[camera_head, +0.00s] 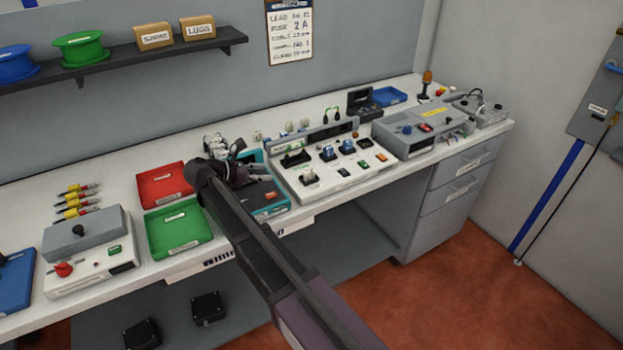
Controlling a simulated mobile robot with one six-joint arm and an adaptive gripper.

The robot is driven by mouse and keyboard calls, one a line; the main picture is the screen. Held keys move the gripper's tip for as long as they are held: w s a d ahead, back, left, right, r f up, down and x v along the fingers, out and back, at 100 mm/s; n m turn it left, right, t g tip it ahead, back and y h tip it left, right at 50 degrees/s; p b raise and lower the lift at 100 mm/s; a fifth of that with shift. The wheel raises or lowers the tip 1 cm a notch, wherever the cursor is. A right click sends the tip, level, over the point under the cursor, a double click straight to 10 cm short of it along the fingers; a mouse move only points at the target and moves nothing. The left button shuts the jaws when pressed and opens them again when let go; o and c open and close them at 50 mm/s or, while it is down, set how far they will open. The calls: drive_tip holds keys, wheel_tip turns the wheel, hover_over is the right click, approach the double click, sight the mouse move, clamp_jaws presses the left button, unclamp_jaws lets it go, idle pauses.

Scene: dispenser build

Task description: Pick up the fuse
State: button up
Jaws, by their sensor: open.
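I cannot make out the fuse for certain; it is too small or hidden behind my arm. My arm reaches from the lower right over the bench.
A red tray (165,178) and a green tray (180,245) lie left of my arm. A grey test panel (322,187) with several sockets stands to the right. A grey box with a red knob (88,275) is at the left. A shelf (115,62) hangs above.

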drive_tip(key=shift+w+d, duration=0.1)
drive_tip(key=shift+d, duration=0.05)
drive_tip(key=b, duration=0.3)
approach(304, 173)
drive_tip(key=x, duration=0.3)
drive_tip(key=shift+w+d, duration=0.15)
drive_tip(key=shift+w, duration=0.05)
drive_tip(key=shift+w+d+f, duration=0.1)
drive_tip(key=shift+w+d, duration=0.25)
drive_tip(key=shift+d, duration=0.15)
drive_tip(key=shift+f+b+x, duration=0.15)
drive_tip(key=shift+b+x, duration=0.45)
drive_tip(key=shift+x, duration=0.4)
drive_tip(key=shift+f+b+x, duration=0.15)
drive_tip(key=shift+b+x, duration=0.45)
drive_tip(key=shift+x, duration=0.45)
drive_tip(key=shift+w+d+f, duration=0.15)
drive_tip(key=shift+d, duration=0.25)
